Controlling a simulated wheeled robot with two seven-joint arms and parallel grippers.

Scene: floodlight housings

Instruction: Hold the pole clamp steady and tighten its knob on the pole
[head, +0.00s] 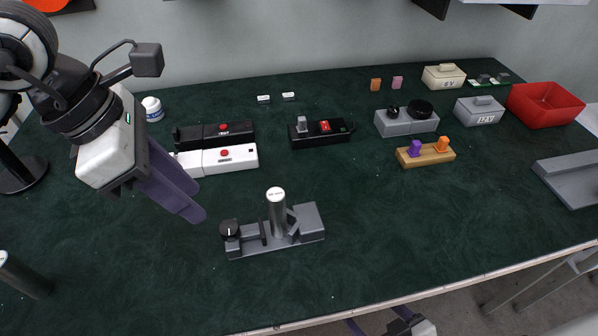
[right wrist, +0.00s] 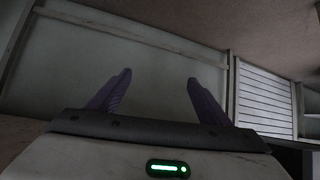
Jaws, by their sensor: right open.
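The pole clamp (head: 265,240) is a grey assembly on the green table in the head view, at the front middle. A grey pole (head: 278,213) with a white labelled top stands upright in it. A black knob (head: 230,231) sits at its left end. My left gripper (head: 199,204) points down toward the clamp from the upper left, apart from the knob; its purple fingers overlap in view, so their gap is unclear. My right gripper (head: 380,322) is low at the front edge, partly cut off; in the right wrist view (right wrist: 158,76) its fingers are apart and empty.
A black box (head: 214,134) and a white box (head: 230,158) lie behind the left gripper. A black switch box (head: 320,133), a wooden block with pegs (head: 425,154) and a red bin (head: 545,105) stand farther back. The table right of the clamp is clear.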

